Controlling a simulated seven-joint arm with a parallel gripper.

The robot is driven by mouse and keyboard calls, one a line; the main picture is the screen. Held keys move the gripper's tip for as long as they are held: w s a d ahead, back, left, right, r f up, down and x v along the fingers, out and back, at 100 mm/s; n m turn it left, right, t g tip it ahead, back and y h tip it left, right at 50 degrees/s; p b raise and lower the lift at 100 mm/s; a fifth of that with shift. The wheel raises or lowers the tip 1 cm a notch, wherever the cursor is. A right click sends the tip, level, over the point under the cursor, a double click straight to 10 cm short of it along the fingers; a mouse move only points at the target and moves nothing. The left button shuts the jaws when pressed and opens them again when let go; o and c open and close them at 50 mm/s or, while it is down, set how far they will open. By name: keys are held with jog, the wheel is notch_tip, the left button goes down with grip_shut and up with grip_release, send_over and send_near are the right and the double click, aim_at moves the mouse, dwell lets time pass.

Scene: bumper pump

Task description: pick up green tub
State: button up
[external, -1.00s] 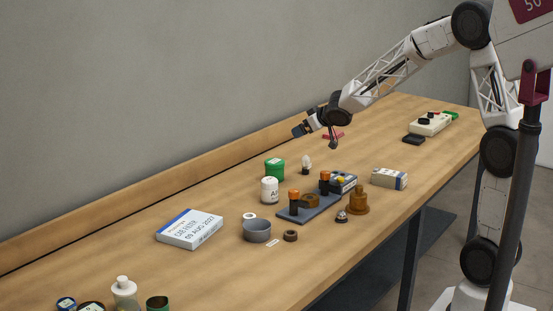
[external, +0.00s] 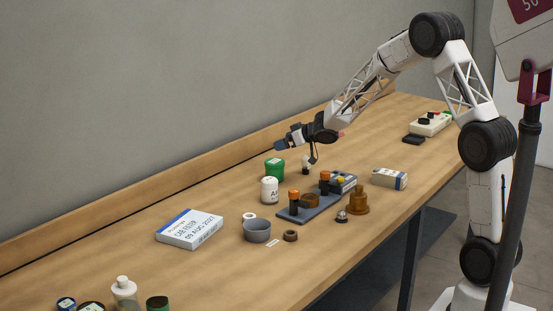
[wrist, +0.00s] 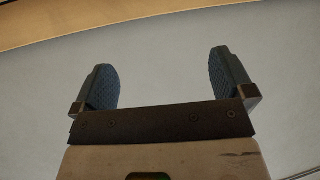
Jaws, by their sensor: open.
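The green tub (external: 274,170) stands upright on the wooden workbench (external: 170,287) near the back edge, left of the middle of the bench in depth, just behind a white labelled jar. My gripper (external: 281,146) is above the tub in the external view, apart from it, with its fingers pointing left towards the wall. In the wrist view my gripper (wrist: 162,82) shows two blue ribbed fingers spread wide with nothing between them. Only grey wall and a strip of wood show beyond them; the tub is not in that view.
The white jar (external: 269,190) stands close in front of the tub. A dark tray (external: 292,214) with orange-capped bottles is to the right. The wooden back ledge (external: 135,209) runs behind.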

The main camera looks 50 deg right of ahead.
aim_at(276, 161)
jog(key=shift+f, duration=0.1)
jog(key=shift+f, duration=2.85)
jog(key=shift+f, duration=0.45)
jog(key=shift+w+f, duration=0.1)
jog(key=shift+f, duration=0.15)
jog(key=shift+x, duration=2.35)
jog(key=shift+r, duration=0.1)
